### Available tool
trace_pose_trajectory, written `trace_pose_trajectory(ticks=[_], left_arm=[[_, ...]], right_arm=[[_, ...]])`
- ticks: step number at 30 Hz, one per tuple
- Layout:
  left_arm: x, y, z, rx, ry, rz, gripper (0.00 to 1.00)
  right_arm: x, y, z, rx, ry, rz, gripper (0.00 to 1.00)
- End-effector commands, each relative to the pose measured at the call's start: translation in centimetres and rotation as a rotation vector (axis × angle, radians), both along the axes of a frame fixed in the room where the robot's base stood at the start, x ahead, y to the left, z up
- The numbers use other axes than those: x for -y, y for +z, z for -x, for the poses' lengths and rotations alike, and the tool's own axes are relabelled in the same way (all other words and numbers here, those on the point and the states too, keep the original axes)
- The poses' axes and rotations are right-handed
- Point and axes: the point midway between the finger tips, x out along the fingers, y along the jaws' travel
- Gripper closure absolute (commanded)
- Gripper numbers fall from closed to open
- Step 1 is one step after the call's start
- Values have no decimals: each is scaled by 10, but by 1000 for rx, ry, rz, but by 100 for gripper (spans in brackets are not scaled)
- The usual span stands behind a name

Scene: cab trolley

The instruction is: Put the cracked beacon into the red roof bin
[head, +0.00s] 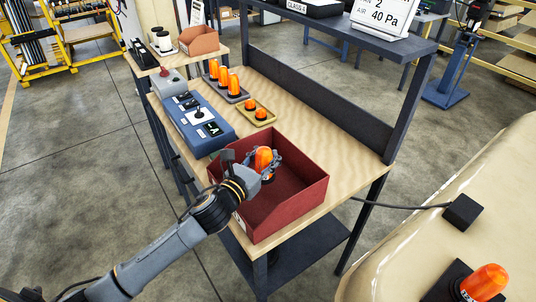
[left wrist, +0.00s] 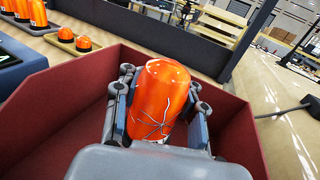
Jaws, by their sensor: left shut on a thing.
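The red roof bin (head: 304,178) is an open box at the near end of the trolley top. The gripper and beacon are over the bin's opening, and the beacon's lower part looks to be within its walls. I cannot tell whether the beacon touches the bin floor. My right gripper is not in view.
Behind the bin are a blue control box (head: 200,125), a yellow tray (head: 257,113) with small orange domes and a grey tray (head: 232,94) with taller beacons. A dark shelf frame (head: 415,100) stands along the right. Another orange beacon (head: 485,283) sits on the cream surface at lower right.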

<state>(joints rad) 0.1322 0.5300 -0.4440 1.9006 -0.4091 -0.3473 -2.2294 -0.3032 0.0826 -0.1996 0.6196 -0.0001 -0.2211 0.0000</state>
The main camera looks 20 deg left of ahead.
Motion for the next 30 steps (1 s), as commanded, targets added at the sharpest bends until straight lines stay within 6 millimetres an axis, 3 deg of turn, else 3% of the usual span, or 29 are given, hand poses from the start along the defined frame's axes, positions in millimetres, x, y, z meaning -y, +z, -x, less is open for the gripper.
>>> trace_pose_trajectory(ticks=[20, 21, 24, 25, 30], left_arm=[[0, -11, 0, 1, -1, 0, 100], [0, -12, 0, 0, -1, 0, 62], [0, -12, 0, 0, -1, 0, 42], [0, -12, 0, 0, -1, 0, 37], [0, -12, 0, 0, -1, 0, 37]], right_arm=[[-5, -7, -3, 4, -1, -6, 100], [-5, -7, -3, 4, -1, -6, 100], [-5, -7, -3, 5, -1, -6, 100], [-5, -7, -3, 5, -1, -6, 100], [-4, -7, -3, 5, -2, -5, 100]])
